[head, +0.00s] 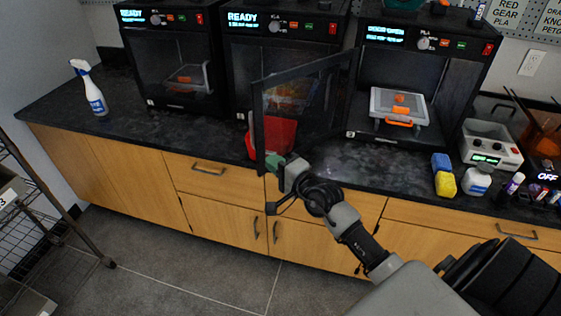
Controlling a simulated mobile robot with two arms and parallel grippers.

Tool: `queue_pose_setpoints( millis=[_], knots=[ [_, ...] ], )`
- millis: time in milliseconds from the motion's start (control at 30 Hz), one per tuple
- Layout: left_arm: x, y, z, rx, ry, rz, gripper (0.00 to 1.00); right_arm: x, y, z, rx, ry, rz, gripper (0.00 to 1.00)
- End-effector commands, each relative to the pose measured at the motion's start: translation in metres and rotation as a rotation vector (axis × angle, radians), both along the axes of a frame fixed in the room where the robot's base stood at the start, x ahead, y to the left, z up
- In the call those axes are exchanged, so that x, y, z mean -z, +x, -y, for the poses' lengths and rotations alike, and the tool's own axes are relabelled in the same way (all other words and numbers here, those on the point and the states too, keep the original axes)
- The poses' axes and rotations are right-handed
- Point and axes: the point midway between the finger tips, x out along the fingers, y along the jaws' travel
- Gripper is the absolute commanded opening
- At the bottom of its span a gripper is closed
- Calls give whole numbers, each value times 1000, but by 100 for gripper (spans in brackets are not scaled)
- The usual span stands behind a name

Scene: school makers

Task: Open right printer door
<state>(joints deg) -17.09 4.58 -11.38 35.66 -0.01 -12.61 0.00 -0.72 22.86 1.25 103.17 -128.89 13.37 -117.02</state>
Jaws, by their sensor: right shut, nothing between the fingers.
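The right printer (427,85) stands on the black counter, with an orange piece on the bed (388,102) inside it. Its dark-framed door (330,95) stands open, swung out to the left, so the front opening is clear. My right gripper (272,163) is shut and empty, at the lower free edge of the door. I cannot tell whether it touches the door. My left gripper is not in view.
Two more printers, the middle one (240,50) and the left one (170,70), have shut doors. A red bin (285,137) sits behind the open door. A spray bottle (93,95) is at left. Sponges (445,183) and a small grey device (490,145) are at right.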

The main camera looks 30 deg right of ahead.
Motion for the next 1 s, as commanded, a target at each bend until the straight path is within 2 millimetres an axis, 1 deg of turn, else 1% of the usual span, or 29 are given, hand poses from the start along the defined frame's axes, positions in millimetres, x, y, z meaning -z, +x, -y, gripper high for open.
queue_pose_setpoints(
  millis=[100,233,333,500,600,700,867,933,1000],
  knots=[
    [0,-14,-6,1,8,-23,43,0,-13,-11,-2,5,0,0],
    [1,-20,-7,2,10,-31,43,1,-28,-23,-1,4,-1,0],
    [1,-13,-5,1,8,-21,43,0,-41,-33,1,3,0,0],
    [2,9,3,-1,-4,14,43,1,-63,-51,0,2,0,0],
    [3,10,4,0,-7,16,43,1,-71,-58,0,2,1,0],
    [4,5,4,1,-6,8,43,1,-76,-62,0,0,0,0],
    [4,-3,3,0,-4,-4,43,0,-78,-63,0,0,0,0],
    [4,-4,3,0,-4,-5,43,4,-77,-63,-2,25,-10,0],
    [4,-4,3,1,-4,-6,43,16,-76,-65,-7,111,-40,0]
  ],
)
